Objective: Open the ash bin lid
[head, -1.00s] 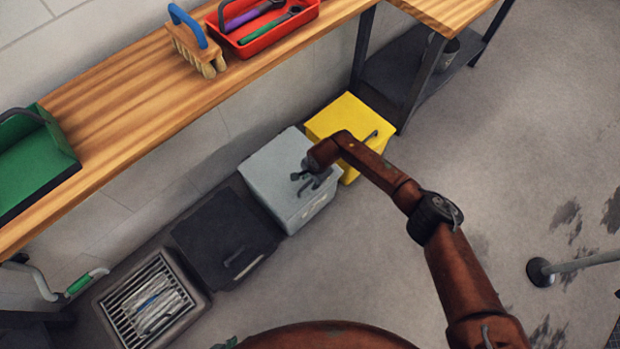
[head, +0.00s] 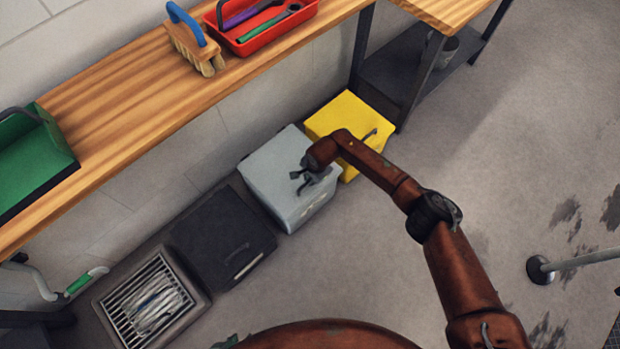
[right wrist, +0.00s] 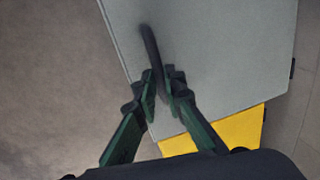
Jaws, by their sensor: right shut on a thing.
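The grey bin (head: 276,172), which I take to be the ash bin, stands between a black bin and a yellow bin under the bench. Its lid looks down. My right gripper (head: 306,182) is at the lid, over its right part. In the right wrist view, my right gripper (right wrist: 162,88) is shut on the dark bar handle (right wrist: 150,50) of the grey lid (right wrist: 215,50). The fingers hide the handle's near end. A small green piece at the bottom edge of the head view may be my left gripper (head: 226,342); its fingers cannot be made out.
The black bin (head: 215,232) and a slatted bin with papers (head: 120,315) stand to the left, the yellow bin (head: 345,118) to the right. The wooden bench (head: 120,110) overhangs behind, with a brush (head: 195,45) and red tray (head: 265,38).

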